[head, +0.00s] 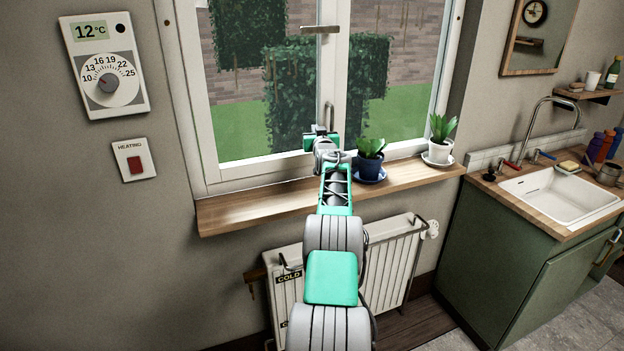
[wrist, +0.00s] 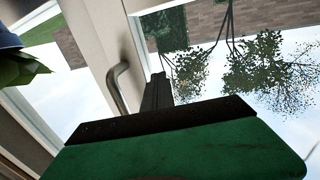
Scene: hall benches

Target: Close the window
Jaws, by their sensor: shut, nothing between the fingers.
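The window (head: 345,75) has a white frame and large panes, with a brick wall and greenery outside. I cannot tell whether its sash stands slightly ajar. A metal lever handle (head: 320,29) lies horizontal high on the middle upright. A metal pull (head: 328,114) is lower on the same upright, partly hidden by my gripper. My gripper (head: 322,130) is shut and empty, in front of the window just above the sill. In the wrist view, a bent metal handle (wrist: 118,88) is just left of my gripper's dark fingers (wrist: 157,85); contact is unclear.
A blue potted plant (head: 370,160) stands on the wooden sill (head: 255,207) close right of my gripper, with a white potted plant (head: 439,145) farther right. A radiator (head: 400,262) is below. A sink (head: 562,195) is at right, a thermostat (head: 104,65) at left.

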